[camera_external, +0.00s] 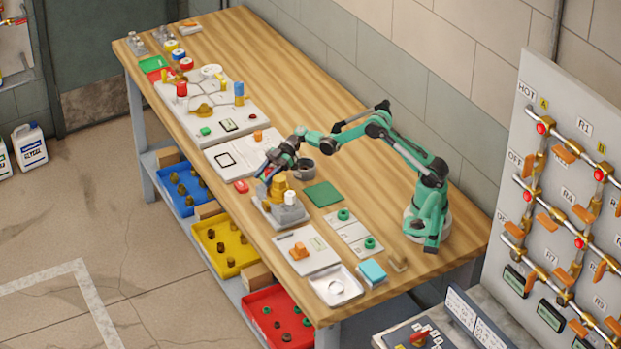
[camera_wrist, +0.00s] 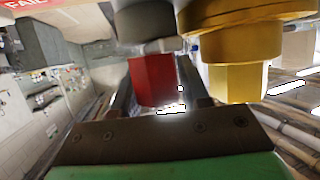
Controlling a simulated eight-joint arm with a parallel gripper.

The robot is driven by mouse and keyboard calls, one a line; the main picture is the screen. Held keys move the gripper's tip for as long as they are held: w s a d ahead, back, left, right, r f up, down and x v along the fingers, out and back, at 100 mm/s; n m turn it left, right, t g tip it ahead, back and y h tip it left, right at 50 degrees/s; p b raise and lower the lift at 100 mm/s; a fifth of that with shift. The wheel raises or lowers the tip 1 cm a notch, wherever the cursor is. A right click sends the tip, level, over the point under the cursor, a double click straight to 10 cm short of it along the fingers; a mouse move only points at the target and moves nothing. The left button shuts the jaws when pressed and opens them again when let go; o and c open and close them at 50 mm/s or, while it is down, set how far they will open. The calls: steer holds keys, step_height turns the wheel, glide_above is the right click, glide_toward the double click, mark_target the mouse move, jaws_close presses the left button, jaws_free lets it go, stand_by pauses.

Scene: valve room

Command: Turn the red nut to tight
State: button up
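In the wrist view the red nut (camera_wrist: 153,80) is a six-sided block below a dark grey round part (camera_wrist: 145,20). The dark fingers of my gripper (camera_wrist: 157,88) stand on either side of it, apart from each other. Whether they press on its faces is not clear. A larger brass hex fitting (camera_wrist: 238,75) is just right of the right finger. In the external view my gripper (camera_external: 269,172) is at the grey fixture (camera_external: 279,211) with the yellow fitting (camera_external: 278,184); the red nut is mostly hidden there by the gripper.
A white cylinder (camera_external: 290,197) stands on the fixture's near side.

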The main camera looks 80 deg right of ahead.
mark_target(270, 170)
jaws_close()
steer(key=shift+m+t+h, duration=0.3)
steer(key=shift+m+t, duration=0.1)
steer(key=shift+t, duration=0.1)
steer(key=shift+w+d+m+t+h, duration=0.15)
steer(key=shift+m+t+h, duration=0.9)
steer(key=shift+m, duration=0.3)
steer(key=shift+w+d+m+t+h, duration=0.15)
steer(key=shift+m+t+h, duration=0.8)
steer(key=shift+m+t, duration=0.3)
steer(key=shift+o, duration=1.6)
jaws_free()
steer(key=shift+v, duration=2.8)
